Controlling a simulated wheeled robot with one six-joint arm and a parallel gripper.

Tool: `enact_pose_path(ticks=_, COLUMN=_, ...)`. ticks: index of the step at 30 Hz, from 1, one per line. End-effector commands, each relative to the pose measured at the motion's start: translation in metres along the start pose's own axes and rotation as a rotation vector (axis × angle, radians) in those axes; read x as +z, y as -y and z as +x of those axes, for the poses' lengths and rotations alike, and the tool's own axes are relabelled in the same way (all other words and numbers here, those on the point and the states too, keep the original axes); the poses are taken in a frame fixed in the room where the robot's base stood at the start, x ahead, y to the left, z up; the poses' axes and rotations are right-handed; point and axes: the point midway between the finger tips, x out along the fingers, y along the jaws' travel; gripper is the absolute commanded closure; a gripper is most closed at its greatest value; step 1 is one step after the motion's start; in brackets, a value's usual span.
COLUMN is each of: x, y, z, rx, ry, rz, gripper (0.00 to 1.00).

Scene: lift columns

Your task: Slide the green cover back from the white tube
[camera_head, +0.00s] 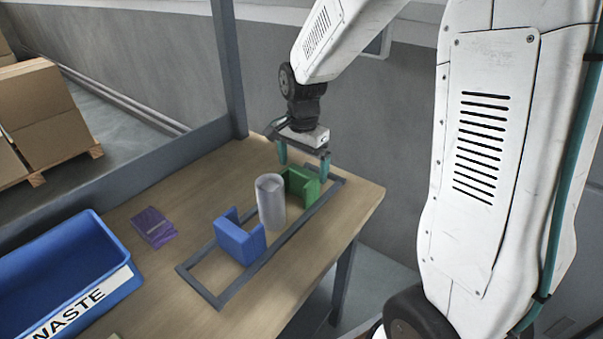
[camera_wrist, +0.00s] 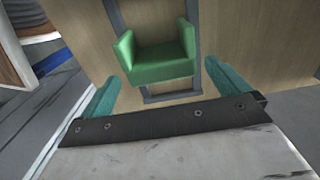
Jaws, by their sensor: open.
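The white tube (camera_head: 270,201) stands upright on the table, between a blue cover (camera_head: 240,238) on its near left and the green cover (camera_head: 300,186) on its far right. The green cover is a U-shaped block close against the tube; whether they touch is hard to tell. In the wrist view the green cover (camera_wrist: 157,54) lies ahead, beyond the fingertips, and the tube does not show. My gripper (camera_head: 303,165) is open, with teal fingers at the green cover's far side. In the wrist view my gripper (camera_wrist: 165,88) has nothing between its fingers.
A dark rectangular frame (camera_head: 202,285) lies on the table around the covers and tube. A purple packet (camera_head: 153,227) lies to the left. A blue bin marked WASTE (camera_head: 112,287) stands at the left. A grey post (camera_head: 229,70) rises behind the table.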

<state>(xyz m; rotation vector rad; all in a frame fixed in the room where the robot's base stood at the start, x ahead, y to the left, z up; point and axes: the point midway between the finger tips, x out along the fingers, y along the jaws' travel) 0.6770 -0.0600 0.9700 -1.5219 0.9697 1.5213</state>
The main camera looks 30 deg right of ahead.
Motion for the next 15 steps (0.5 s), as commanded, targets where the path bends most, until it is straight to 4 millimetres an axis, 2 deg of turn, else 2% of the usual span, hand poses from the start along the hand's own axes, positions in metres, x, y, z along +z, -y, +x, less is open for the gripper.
enact_pose_path(ticks=1, x=-0.001, y=0.001, z=-0.010, rx=-0.004, ry=-0.002, rz=0.001, gripper=0.00)
enact_pose_path(ticks=6, x=-0.001, y=0.000, z=-0.032, rx=-0.002, ry=-0.001, rz=0.001, gripper=0.00)
enact_pose_path(ticks=10, x=0.000, y=0.000, z=-0.043, rx=-0.002, ry=-0.001, rz=0.001, gripper=0.00)
enact_pose_path(ticks=15, x=0.000, y=-0.001, z=-0.046, rx=0.000, ry=0.000, rz=0.001, gripper=0.00)
